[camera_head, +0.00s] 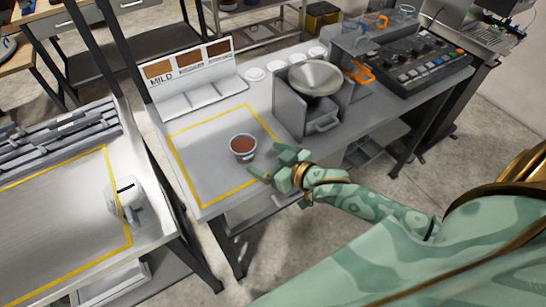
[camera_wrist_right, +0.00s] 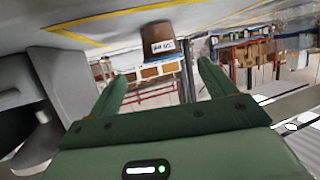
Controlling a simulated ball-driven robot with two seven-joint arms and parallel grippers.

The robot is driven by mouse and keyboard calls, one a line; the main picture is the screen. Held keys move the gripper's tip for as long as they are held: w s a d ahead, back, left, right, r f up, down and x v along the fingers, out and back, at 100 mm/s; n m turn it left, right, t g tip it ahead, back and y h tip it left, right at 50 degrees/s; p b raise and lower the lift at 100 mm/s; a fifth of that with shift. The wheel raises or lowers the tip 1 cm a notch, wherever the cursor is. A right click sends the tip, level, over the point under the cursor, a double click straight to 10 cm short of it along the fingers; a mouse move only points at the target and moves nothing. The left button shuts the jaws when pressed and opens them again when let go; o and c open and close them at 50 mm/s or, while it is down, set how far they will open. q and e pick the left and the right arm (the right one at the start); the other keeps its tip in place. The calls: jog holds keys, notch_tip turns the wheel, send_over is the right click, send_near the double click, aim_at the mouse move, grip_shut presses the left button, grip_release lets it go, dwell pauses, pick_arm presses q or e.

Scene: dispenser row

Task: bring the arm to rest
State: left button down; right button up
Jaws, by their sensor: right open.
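A small cup (camera_head: 243,149) filled with brown contents stands upright inside the yellow outline on the grey table (camera_head: 205,185). My right gripper (camera_head: 270,161) is at the table's front edge, just right of the cup, with its fingers spread and pointing toward it. In the right wrist view the cup (camera_wrist_right: 165,48) is brown with a white label and shows beyond the open fingertips (camera_wrist_right: 163,70). Nothing is between the fingers. The gripper looks apart from the cup. My left gripper is not in view.
A dispenser tray marked MILD (camera_head: 190,75) stands behind the cup. A grey machine with a metal bowl (camera_head: 315,78) stands to the right, with a control panel (camera_head: 410,68) beyond. A white object (camera_head: 124,197) stands on the left table. The outlined area around the cup is clear.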

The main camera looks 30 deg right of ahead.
jog(key=shift+v, duration=0.85)
jog(key=s+d+r+n+g+h, duration=0.1)
jog(key=s+d+n+g+h, duration=0.15)
jog(key=s+h, duration=0.4)
jog(key=s+d+r+n+g+h, duration=0.1)
jog(key=s+d+g+h, duration=0.25)
jog(key=s, duration=0.65)
jog(key=s+a+f+g+y+b, duration=0.1)
jog(key=a+f+g+y, duration=0.1)
jog(key=f, duration=1.1)
jog(key=s+a+f+g+y, duration=0.1)
jog(key=s+a+f+y, duration=0.1)
jog(key=f, duration=1)
jog(key=s+f+m+g+y+b, duration=0.1)
jog(key=s+f+m+g, duration=0.2)
jog(key=s+f, duration=1.6)
jog(key=shift+y+b, duration=0.3)
jog(key=shift+b, duration=0.05)
